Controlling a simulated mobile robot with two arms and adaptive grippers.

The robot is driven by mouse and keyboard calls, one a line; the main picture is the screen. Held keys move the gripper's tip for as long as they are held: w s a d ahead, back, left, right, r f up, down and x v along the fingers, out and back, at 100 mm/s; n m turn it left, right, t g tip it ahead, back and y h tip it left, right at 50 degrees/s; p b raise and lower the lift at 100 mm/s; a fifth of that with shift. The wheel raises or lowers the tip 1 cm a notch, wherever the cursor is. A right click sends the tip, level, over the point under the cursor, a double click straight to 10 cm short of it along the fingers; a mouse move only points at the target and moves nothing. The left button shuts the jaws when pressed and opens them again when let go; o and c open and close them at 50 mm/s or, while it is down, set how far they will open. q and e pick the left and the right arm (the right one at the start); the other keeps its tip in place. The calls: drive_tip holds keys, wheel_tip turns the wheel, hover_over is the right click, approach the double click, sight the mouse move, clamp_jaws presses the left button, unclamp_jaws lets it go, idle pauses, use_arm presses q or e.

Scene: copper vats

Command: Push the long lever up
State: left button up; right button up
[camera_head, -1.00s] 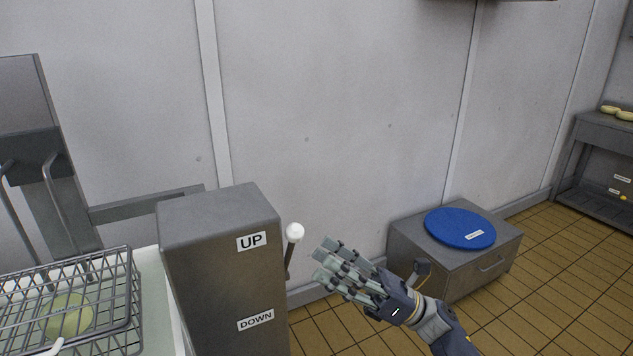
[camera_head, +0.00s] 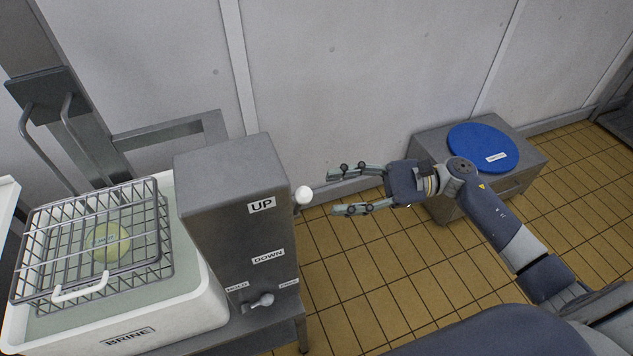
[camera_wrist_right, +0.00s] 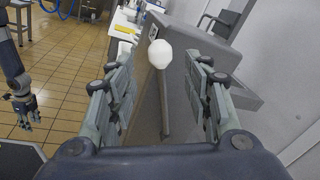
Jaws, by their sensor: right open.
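The long lever has a white round knob (camera_head: 303,196) at the right side of a grey metal box (camera_head: 222,165), level with the "UP" label (camera_head: 262,205) and above the "DOWN" label (camera_head: 268,257). My right gripper (camera_head: 335,193) is open, just right of the knob, its fingers pointing left at it. In the right wrist view the knob (camera_wrist_right: 161,54) and grey rod (camera_wrist_right: 164,105) show between the spread fingers; contact cannot be told. A dark hand, apparently my left gripper (camera_wrist_right: 24,108), shows small at that view's left edge; its state is unclear.
A white brine tub (camera_head: 190,312) with a wire basket (camera_head: 40,262) stands left of the box. A small handle (camera_head: 262,300) is low on the box front. A cabinet with a blue disc (camera_head: 482,148) stands behind my right arm. The tiled floor between is clear.

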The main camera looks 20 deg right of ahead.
sight(300, 206)
drive_tip(key=a+p, duration=0.1)
drive_tip(key=a, duration=0.1)
drive_tip(key=w+a+p, duration=0.1)
drive_tip(key=a, duration=0.2)
drive_tip(key=shift+a, duration=0.15)
drive_tip(key=shift+w, duration=0.1)
clamp_jaws()
